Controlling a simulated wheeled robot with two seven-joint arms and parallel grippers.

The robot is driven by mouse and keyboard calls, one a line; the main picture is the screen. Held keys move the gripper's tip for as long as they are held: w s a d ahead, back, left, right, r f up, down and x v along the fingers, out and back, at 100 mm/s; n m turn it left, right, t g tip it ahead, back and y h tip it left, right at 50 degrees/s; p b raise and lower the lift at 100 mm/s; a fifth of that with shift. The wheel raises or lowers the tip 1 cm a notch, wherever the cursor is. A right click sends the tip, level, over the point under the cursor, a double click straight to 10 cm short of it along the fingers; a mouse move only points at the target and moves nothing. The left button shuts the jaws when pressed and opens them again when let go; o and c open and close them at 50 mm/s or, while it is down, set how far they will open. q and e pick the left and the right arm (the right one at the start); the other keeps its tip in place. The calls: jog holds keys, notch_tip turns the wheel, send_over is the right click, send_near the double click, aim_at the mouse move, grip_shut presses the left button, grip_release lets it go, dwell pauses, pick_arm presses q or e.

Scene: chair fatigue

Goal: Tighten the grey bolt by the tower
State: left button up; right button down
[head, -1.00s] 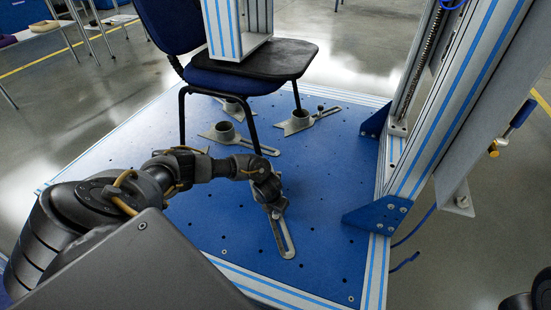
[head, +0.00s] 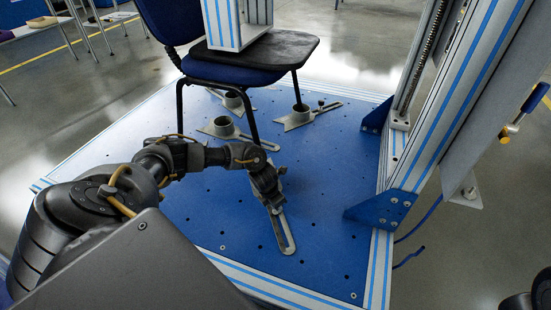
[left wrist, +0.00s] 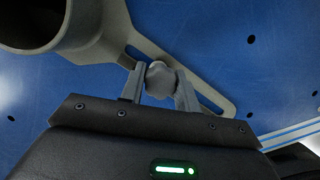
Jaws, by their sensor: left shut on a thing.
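The grey bolt (left wrist: 160,78) has a rounded, lobed head and stands at the slot of a grey clamp plate. In the left wrist view both fingers of my left gripper (left wrist: 160,88) are closed around its head. The clamp plate (head: 286,238) lies on the blue base plate, with its slotted end toward the front. Its round cup (left wrist: 30,30) shows at the upper left of the left wrist view. In the head view my left gripper (head: 272,198) points down at the plate and hides the bolt.
The tower (head: 450,90) with its blue bracket (head: 381,210) rises right of the clamp. A blue chair (head: 240,72) stands behind, its legs near several other clamps (head: 221,128). The blue base plate (head: 320,190) is clear between clamp and tower.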

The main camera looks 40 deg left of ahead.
pick_arm(q)
jog(key=o, duration=1)
jog(key=shift+r+n+p, duration=0.15)
jog(key=shift+n+p, duration=0.15)
jog(key=shift+p, duration=0.2)
jog(key=shift+d+n+y+p, duration=0.1)
jog(key=shift+n+y+p, duration=0.2)
jog(key=shift+n+p, duration=1.1)
jog(key=shift+n, duration=0.1)
